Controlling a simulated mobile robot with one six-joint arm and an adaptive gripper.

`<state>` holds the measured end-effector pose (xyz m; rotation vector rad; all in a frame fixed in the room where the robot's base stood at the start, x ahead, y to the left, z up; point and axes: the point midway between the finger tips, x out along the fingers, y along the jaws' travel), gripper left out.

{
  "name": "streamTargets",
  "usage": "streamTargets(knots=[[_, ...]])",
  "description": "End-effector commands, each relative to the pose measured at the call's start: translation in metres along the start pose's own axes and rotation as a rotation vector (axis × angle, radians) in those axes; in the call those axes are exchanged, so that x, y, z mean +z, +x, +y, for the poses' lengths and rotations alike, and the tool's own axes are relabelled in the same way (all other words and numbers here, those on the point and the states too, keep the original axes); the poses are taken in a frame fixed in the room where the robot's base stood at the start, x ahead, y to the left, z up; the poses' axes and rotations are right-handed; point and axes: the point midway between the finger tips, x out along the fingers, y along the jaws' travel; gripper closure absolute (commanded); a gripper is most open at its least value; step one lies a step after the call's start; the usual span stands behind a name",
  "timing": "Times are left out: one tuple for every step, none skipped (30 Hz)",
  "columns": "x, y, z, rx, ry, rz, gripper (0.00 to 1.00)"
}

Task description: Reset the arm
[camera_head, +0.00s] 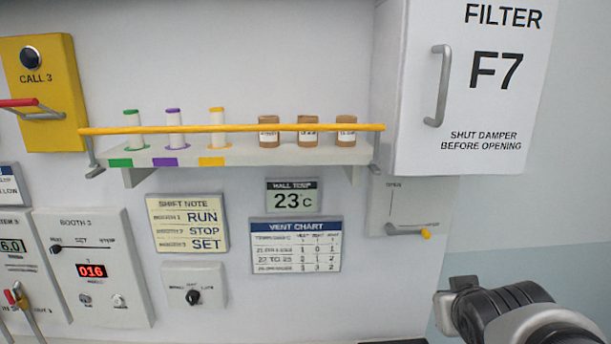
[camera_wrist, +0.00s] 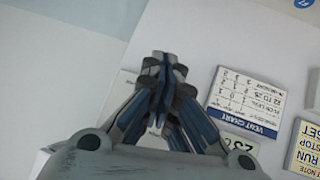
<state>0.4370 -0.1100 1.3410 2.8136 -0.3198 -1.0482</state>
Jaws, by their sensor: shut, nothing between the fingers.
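My gripper (camera_wrist: 162,62) shows in the wrist view with its fingertips together, shut and empty. Its fingers are in front of the white wall, beside the vent chart (camera_wrist: 245,100), which appears upside down there. Part of a small pale panel shows behind the fingers, mostly hidden by them. In the head view my arm (camera_head: 505,310) is at the lower right, below and to the right of the damper lever (camera_head: 405,232). I cannot make out the fingers in that view.
A yellow bar (camera_head: 235,129) runs across the front of a shelf (camera_head: 245,152) with several vials and jars. The filter F7 door (camera_head: 465,80) is shut at the upper right. A yellow call box (camera_head: 42,85) and a booth panel (camera_head: 92,265) are at the left.

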Motion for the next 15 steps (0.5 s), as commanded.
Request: streamTargets(knots=[[0.039,-0.011,-0.02,-0.022,0.005,-0.059,1.0],[0.058,-0.019,-0.028,-0.036,0.009,-0.1,1.0],[0.083,-0.03,-0.039,-0.058,0.013,-0.154,1.0],[0.1,-0.038,-0.047,-0.077,0.013,-0.192,1.0],[0.117,-0.046,-0.055,-0.096,0.013,-0.228,1.0],[0.137,-0.056,-0.065,-0.122,0.011,-0.271,1.0],[0.151,-0.062,-0.071,-0.141,0.008,-0.3,1.0],[0.164,-0.068,-0.077,-0.158,0.006,-0.328,1.0],[0.177,-0.076,-0.083,-0.181,0.001,-0.358,1.0],[0.187,-0.081,-0.087,-0.195,-0.002,-0.378,1.0],[0.195,-0.085,-0.091,-0.208,-0.005,-0.395,1.0],[0.203,-0.09,-0.095,-0.222,-0.009,-0.414,1.0],[0.207,-0.093,-0.097,-0.23,-0.01,-0.425,1.0],[0.21,-0.095,-0.098,-0.236,-0.012,-0.433,1.0],[0.213,-0.097,-0.099,-0.241,-0.014,-0.441,1.0]])
